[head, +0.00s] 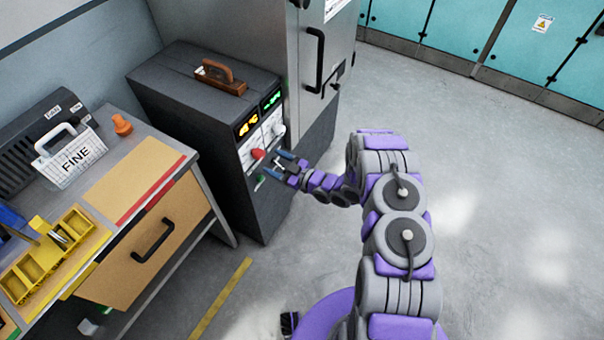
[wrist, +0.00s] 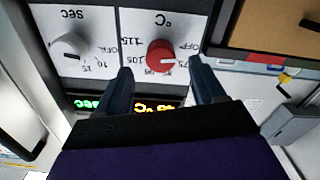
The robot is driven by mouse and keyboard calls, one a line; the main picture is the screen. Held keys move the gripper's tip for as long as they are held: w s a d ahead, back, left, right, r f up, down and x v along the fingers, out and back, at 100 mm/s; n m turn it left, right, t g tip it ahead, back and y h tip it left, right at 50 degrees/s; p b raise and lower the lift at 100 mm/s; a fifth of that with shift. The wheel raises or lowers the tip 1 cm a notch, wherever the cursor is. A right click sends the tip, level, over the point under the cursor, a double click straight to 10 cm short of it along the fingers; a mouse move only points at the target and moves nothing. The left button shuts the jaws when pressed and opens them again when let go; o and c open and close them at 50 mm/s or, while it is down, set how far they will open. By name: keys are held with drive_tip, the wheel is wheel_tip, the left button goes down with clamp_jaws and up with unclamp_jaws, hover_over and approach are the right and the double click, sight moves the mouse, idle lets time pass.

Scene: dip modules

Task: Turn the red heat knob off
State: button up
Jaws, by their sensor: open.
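The red heat knob (head: 257,154) sits on the white front panel of a dark grey box-shaped unit (head: 190,110). In the wrist view the red knob (wrist: 160,56) is on a white dial plate marked °C, with OFF and numbers around it, and this view looks upside down. My gripper (head: 283,163) is open in front of the panel. In the wrist view its two blue-grey fingers (wrist: 158,84) stand apart, with the knob between and just beyond their tips. I cannot tell whether either finger touches it. A white knob (wrist: 70,45) marked SEC is beside it.
Lit yellow and green displays (head: 260,112) are above the knobs. A brown-handled tool (head: 220,76) lies on the unit. A workbench (head: 190,160) with a FINE basket (head: 75,155) and yellow tray (head: 40,262) stands left. A grey cabinet (head: 265,45) stands behind; the floor at right is clear.

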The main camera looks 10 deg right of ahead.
drive_tip(key=p+v, duration=0.1)
drive_tip(key=v, duration=1.1)
drive_tip(key=shift+p, duration=0.3)
